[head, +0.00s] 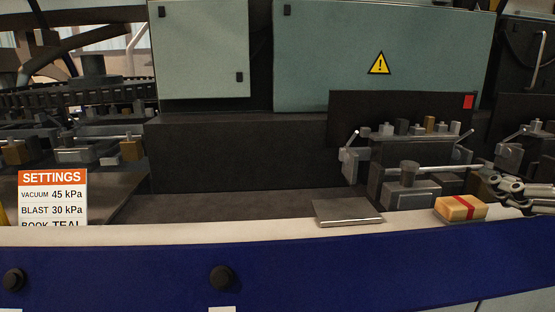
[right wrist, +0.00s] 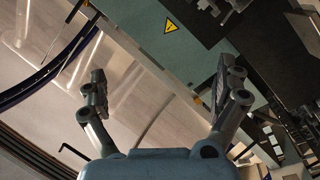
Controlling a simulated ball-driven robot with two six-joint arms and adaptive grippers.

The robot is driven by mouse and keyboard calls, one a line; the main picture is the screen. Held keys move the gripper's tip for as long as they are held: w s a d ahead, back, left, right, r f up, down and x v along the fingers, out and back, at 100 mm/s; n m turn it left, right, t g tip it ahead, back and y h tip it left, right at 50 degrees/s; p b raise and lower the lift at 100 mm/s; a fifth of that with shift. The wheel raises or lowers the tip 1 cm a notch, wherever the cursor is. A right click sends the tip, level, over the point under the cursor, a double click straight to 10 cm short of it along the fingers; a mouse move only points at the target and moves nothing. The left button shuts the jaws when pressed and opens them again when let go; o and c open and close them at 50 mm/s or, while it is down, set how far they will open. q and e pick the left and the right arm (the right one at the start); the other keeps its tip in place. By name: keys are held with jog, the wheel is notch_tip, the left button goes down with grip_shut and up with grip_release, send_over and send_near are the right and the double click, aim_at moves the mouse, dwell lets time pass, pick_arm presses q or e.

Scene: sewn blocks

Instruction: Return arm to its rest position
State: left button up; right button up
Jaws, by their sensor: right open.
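My right gripper (head: 494,182) enters the head view from the right edge, a little above and beside a tan block with a red band (head: 461,208). In the right wrist view the gripper (right wrist: 166,84) has its two grey fingers spread wide, with nothing between them. The block lies on the pale ledge (head: 250,232) along the front of the machine. I cannot make out the block in the right wrist view. My left gripper is in neither view.
A dark plate with a bright front edge (head: 346,213) lies on the ledge left of the block. Grey clamp mechanisms (head: 408,187) stand behind it, close to the right gripper. A settings card (head: 53,198) stands at the left. The ledge between card and plate is clear.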

jog(key=s+f+m+g, duration=0.2)
jog(key=s+f+g, duration=0.25)
jog(key=f, duration=0.35)
jog(key=s+f+m+g, duration=0.3)
jog(key=s+f+g, duration=0.15)
jog(key=f, duration=0.45)
jog(key=s+a+f+g+y, duration=0.1)
jog(key=s+a+f+g, duration=0.2)
jog(key=s+f, duration=0.15)
jog(key=s+a+f+g+y, duration=0.1)
jog(key=s+a+f+g, duration=0.2)
jog(key=s, duration=0.3)
notch_tip(320, 180, down, 33)
jog(key=s+d+g+b, duration=0.1)
jog(key=s+d+b, duration=0.2)
jog(key=b, duration=0.2)
jog(key=s+f+g+b, duration=0.1)
jog(key=s+f+b, duration=0.2)
jog(key=s+f, duration=1.4)
jog(key=shift+s+d+f+m+g+b, duration=0.35)
jog(key=shift+d+f+m, duration=0.1)
jog(key=shift+f, duration=0.25)
